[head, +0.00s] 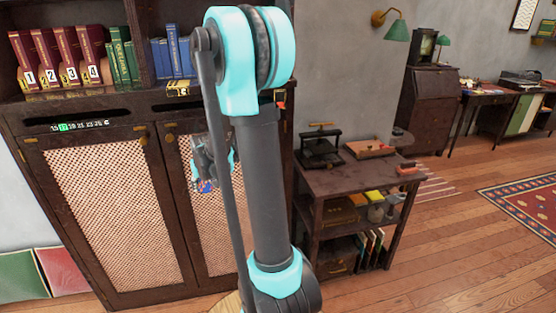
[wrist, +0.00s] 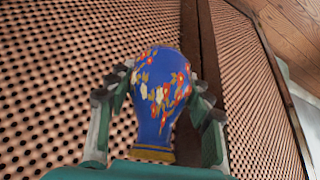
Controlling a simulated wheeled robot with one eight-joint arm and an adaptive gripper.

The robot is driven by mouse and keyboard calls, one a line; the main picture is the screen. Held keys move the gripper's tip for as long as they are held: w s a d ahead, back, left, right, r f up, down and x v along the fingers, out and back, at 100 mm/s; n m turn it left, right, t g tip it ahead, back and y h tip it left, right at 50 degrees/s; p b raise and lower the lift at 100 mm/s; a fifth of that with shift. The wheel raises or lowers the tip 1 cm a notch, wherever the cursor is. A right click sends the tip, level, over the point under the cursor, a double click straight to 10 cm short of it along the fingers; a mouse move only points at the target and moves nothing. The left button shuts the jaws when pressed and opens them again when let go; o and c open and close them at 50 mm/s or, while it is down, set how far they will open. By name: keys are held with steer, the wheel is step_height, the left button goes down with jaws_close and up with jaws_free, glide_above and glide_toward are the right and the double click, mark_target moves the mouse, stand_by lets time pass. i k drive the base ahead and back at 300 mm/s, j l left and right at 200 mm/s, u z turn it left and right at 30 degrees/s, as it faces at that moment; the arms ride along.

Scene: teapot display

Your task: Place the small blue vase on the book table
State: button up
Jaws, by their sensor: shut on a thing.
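The small blue vase (wrist: 162,95), painted with red and white flowers and with a gold band near its base, is between the two fingers of my gripper (wrist: 160,88) in the wrist view. My gripper is shut on it. In the head view my gripper (head: 210,165) is in front of the dark cabinet, partly hidden by my arm, and a bit of the vase (head: 205,186) shows below it. A dark wooden side table (head: 345,180) with books on its lowest shelf stands to the right of my arm. I take it as the book table.
A black press (head: 320,148) and a wooden tray (head: 368,149) occupy the back of the tabletop. Its front part looks clear. The cabinet (head: 100,200) with mesh doors stands close behind my gripper. Open wooden floor (head: 450,240) lies to the right.

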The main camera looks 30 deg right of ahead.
mark_target(352, 176)
steer(key=l+z, duration=0.35)
steer(key=i+l+z, duration=0.1)
steer(key=l+z, duration=0.3)
steer(key=i+l+z, duration=0.15)
steer(key=l+z, duration=0.2)
steer(key=l, duration=0.15)
